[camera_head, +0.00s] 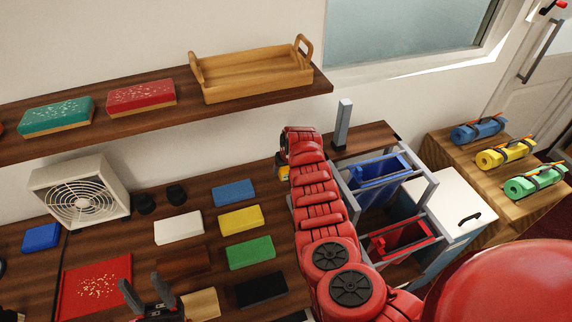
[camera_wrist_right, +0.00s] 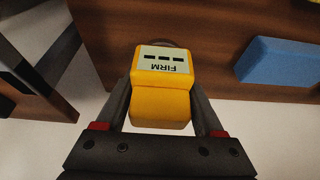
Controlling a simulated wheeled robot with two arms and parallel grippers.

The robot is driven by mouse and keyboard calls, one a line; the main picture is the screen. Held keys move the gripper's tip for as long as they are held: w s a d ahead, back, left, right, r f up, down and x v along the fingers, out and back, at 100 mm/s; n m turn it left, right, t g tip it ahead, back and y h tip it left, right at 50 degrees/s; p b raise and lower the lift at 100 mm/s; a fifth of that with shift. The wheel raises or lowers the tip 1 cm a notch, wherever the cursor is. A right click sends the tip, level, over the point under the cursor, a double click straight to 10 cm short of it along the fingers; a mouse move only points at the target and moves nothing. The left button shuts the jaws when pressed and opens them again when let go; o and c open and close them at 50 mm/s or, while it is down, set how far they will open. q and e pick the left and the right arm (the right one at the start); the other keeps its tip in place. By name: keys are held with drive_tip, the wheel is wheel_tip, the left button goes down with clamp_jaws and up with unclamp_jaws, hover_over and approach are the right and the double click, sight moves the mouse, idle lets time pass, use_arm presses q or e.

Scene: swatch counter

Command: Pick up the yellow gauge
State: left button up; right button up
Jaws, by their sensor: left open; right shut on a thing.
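The yellow gauge (camera_wrist_right: 161,88) is a small rounded block with a white label reading "FIRM" in the right wrist view. My right gripper (camera_wrist_right: 163,118) is shut on it, with one finger on each side. In the head view only a small yellow part of the gauge (camera_head: 284,172) shows beside the end of my red right arm. Whether it touches the counter I cannot tell. My left gripper (camera_head: 147,298) is open and empty over the front of the counter, near the red tray.
Several coloured blocks, including a blue one (camera_head: 234,192) and a yellow one (camera_head: 241,219), lie on the counter. A fan (camera_head: 80,192) stands behind the red tray (camera_head: 70,305). A shelf (camera_head: 140,117) overhangs the back. A frame with blue and red bins (camera_head: 377,180) stands right.

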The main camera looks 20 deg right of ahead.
sight(283, 177)
drive_tip(key=s, duration=0.1)
drive_tip(key=s+a, duration=0.1)
drive_tip(key=s+b, duration=0.1)
drive_tip(key=shift+s+a+r, duration=0.25)
drive_tip(key=shift+s+a, duration=0.05)
drive_tip(key=shift+s+a+r, duration=0.1)
drive_tip(key=shift+s+r, duration=0.05)
drive_tip(key=shift+s, duration=0.1)
drive_tip(key=shift+s+a+b, duration=0.3)
drive_tip(key=shift+s+a, duration=0.25)
drive_tip(key=shift+s, duration=0.25)
drive_tip(key=s+a, duration=0.1)
drive_tip(key=s, duration=0.1)
drive_tip(key=s+a+b, duration=0.2)
drive_tip(key=s, duration=0.1)
drive_tip(key=shift+s+r, duration=0.3)
drive_tip(key=shift+r, duration=0.05)
drive_tip(key=shift+s+a+r, duration=0.15)
drive_tip(key=shift+s+a, duration=0.15)
drive_tip(key=shift+s, duration=0.4)
